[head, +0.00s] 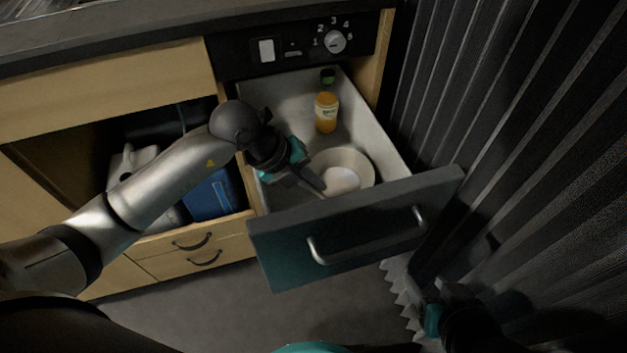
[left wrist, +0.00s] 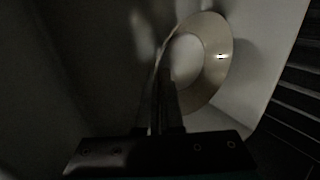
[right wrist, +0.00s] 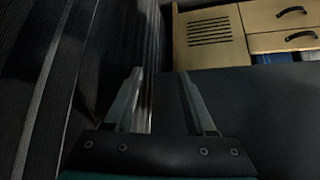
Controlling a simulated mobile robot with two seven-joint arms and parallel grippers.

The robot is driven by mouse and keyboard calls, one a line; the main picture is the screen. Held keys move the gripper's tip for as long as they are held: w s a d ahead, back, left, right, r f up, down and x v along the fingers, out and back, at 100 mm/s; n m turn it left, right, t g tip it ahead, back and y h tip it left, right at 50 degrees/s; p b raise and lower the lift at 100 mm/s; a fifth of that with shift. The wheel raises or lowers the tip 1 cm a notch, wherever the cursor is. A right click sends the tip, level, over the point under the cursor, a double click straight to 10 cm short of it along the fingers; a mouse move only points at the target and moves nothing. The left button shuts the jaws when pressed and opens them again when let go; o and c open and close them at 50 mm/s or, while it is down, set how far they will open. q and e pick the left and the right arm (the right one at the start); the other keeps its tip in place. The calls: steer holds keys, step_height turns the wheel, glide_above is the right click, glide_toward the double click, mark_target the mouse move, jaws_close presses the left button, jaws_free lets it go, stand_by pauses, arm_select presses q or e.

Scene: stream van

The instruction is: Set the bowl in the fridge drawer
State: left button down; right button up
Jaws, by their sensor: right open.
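The pale round bowl (head: 352,160) sits upright inside the pulled-out fridge drawer (head: 400,160), near its front panel. My left gripper (head: 316,184) reaches down into the drawer at the bowl's left side. In the left wrist view its fingers (left wrist: 164,95) are close together on the rim of the bowl (left wrist: 217,65), with the bowl's wall between them. The fingertips are partly hidden by the rim and shadow. My right gripper (right wrist: 165,100) is open and empty, away from the drawer; in the head view it is low at the right (head: 435,305).
An orange bottle (head: 326,112) stands in the drawer behind the bowl, with a dark green item (head: 328,76) farther back. A ribbed dark curtain (head: 490,120) lies close on the right. An open cupboard at left holds a blue box (head: 208,196).

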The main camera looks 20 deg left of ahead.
arm_select(q)
steer(key=shift+f, duration=0.45)
steer(key=c, duration=1.1)
jaws_free()
arm_select(e)
steer(key=shift+w+a+f, duration=0.15)
steer(key=shift+w+a, duration=0.05)
steer(key=shift+a, duration=0.1)
arm_select(q)
steer(key=shift+r, duration=0.65)
arm_select(e)
steer(key=s+d+r+g+h+p, duration=0.1)
steer(key=s+d+g+h+p, duration=0.1)
steer(key=s+d+g, duration=0.15)
arm_select(q)
steer(key=shift+p+v, duration=1.65)
steer(key=shift+v, duration=4.3)
arm_select(e)
step_height(320, 180, down, 7)
steer(key=shift+s+d+f+m+g, duration=0.2)
steer(key=shift+s+d+m+g, duration=0.15)
steer(key=shift+g, duration=0.1)
